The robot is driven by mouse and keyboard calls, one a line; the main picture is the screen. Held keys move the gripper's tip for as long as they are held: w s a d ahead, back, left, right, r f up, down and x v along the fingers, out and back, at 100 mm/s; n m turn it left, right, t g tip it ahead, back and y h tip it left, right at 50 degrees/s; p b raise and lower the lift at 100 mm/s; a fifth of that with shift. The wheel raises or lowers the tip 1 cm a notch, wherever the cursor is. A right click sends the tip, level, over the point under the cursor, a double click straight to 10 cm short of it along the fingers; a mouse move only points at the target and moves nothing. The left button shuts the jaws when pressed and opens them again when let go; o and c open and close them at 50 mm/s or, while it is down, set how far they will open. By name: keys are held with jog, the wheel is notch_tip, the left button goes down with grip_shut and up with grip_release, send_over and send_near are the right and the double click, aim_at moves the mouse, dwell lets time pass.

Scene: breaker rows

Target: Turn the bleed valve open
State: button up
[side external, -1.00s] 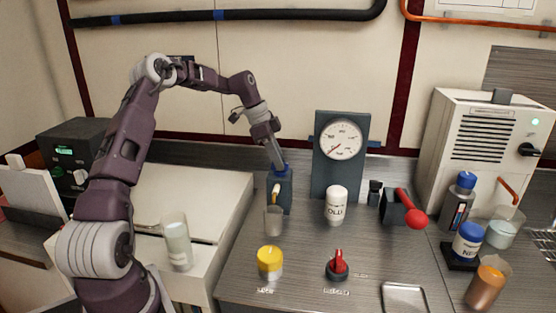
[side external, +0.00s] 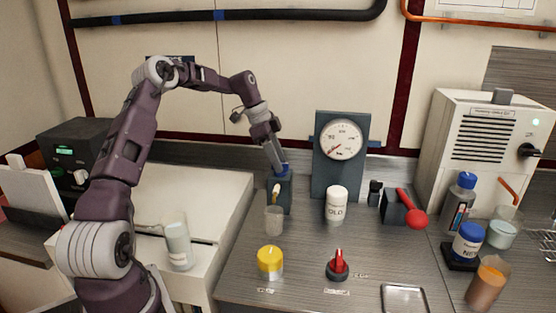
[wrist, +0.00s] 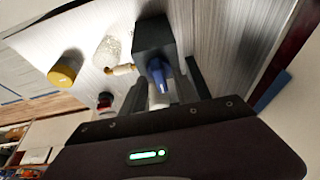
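The bleed valve appears to be the dark blue-grey block (side external: 279,193) with a blue handle (side external: 284,170) on top and a brass spout (side external: 276,190) on its front. A clear beaker (side external: 274,219) stands below the spout. My gripper (side external: 277,158) points down at the blue handle from above. In the wrist view the blue handle (wrist: 161,74) lies between my two dark fingers (wrist: 166,88), which look spread with room beside it. Contact with the handle cannot be made out. The block (wrist: 153,38) and spout (wrist: 122,70) show beyond.
A dial gauge (side external: 341,139) stands right of the valve, with a white bottle (side external: 336,204) before it. A white cabinet (side external: 485,150) stands at right.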

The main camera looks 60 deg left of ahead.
jog(key=v, duration=0.7)
jog(key=s+d+r+n+y, duration=0.2)
jog(key=s+d+r, duration=0.35)
jog(key=d, duration=0.45)
jog(key=s+d+r+n+y, duration=0.15)
jog(key=s+d+r, duration=0.35)
jog(key=d, duration=0.6)
jog(key=s+d+f+n+t, duration=0.1)
jog(key=s+d+f+n, duration=0.1)
jog(key=s, duration=0.8)
jog(key=s+d+f+n+t, duration=0.1)
jog(key=s+d, duration=0.4)
jog(key=s, duration=0.5)
jog(key=f+n, duration=0.1)
jog(key=n, duration=0.1)
jog(key=shift+s+f+n+t, duration=0.15)
jog(key=shift+f+n+t, duration=0.15)
jog(key=shift+n, duration=0.05)
